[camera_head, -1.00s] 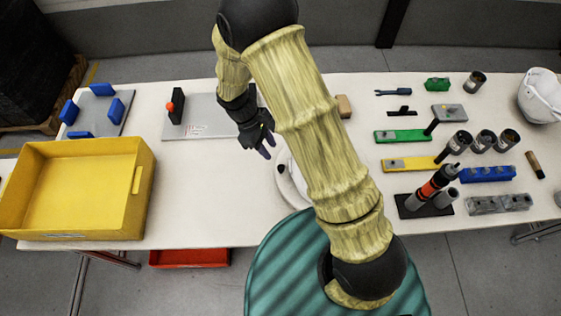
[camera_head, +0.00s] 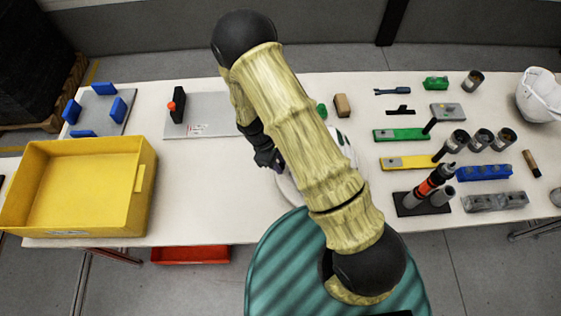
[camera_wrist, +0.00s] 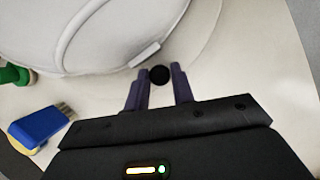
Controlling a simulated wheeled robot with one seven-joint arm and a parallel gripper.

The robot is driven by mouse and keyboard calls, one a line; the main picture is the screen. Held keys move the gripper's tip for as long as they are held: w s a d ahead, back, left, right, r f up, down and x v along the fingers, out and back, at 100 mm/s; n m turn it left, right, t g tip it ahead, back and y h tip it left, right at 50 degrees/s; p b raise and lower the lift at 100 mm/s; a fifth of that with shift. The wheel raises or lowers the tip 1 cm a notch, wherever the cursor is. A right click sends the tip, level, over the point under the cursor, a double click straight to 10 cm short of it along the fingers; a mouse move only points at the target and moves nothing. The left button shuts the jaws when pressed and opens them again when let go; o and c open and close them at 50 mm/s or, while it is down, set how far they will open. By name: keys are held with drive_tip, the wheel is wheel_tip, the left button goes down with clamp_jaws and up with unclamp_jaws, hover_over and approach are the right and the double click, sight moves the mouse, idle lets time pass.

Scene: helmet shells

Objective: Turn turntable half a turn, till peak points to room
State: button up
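The white turntable disc (camera_head: 287,190) is on the table in front of me, mostly hidden by my arm in the head view. A white helmet shell (camera_wrist: 110,35) lies on it; a piece of the shell also shows right of my arm (camera_head: 347,152). Which way the peak points is hidden. A black knob (camera_wrist: 160,75) stands on the disc (camera_wrist: 200,55) beside the shell's rim. My gripper (camera_wrist: 159,78) has its two purple fingers apart, one on each side of the knob, with narrow gaps. In the head view my gripper (camera_head: 277,163) is at the disc's left edge.
A blue and yellow brush (camera_wrist: 40,128) and a green object (camera_wrist: 14,75) lie near the disc. A yellow crate (camera_head: 148,185) stands at the left. Fixtures and cups fill the right, with another white helmet shell (camera_head: 540,95).

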clamp_jaws()
drive_tip(key=shift+d, duration=0.2)
drive_tip(key=shift+w+a, duration=0.1)
drive_tip(key=shift+s+a, duration=0.1)
drive_tip(key=shift+s, duration=0.25)
